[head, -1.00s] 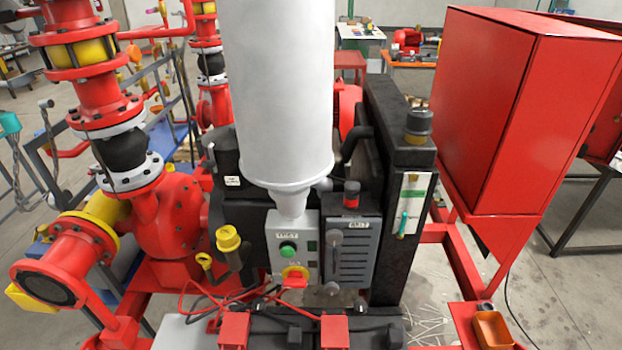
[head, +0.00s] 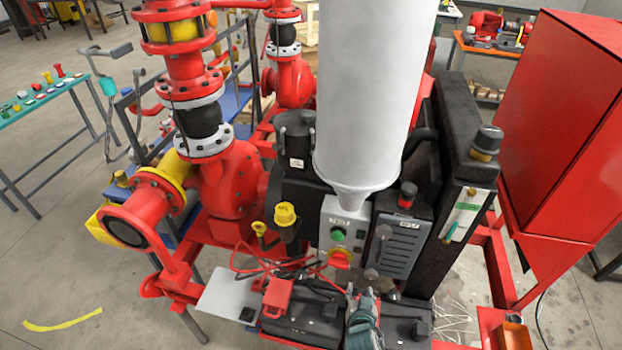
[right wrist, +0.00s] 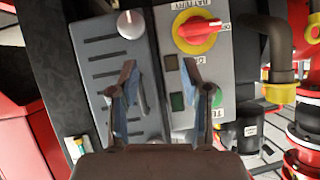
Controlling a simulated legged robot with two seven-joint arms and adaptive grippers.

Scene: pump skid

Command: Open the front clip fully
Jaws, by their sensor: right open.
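A grey lever-like clip (head: 383,234) is on the front of the grey louvred box (head: 402,251), with a round knob (head: 372,274) below it. I take this lever to be the front clip. My right gripper (head: 361,293) is low in front of the box and points toward it. In the right wrist view the open fingers (right wrist: 158,68) stand before the panel, the left one over the louvred box (right wrist: 104,75) and partly hiding the lever (right wrist: 141,96). I cannot tell whether a finger touches it. My left gripper is not in view.
The switch panel (head: 340,217) with a green button and red-yellow rotary switch (right wrist: 199,32) adjoins the box. A large grey cylinder (head: 370,90) hangs above. Cables and a black battery-like block (head: 300,322) lie below. A red cabinet (head: 555,130) stands right.

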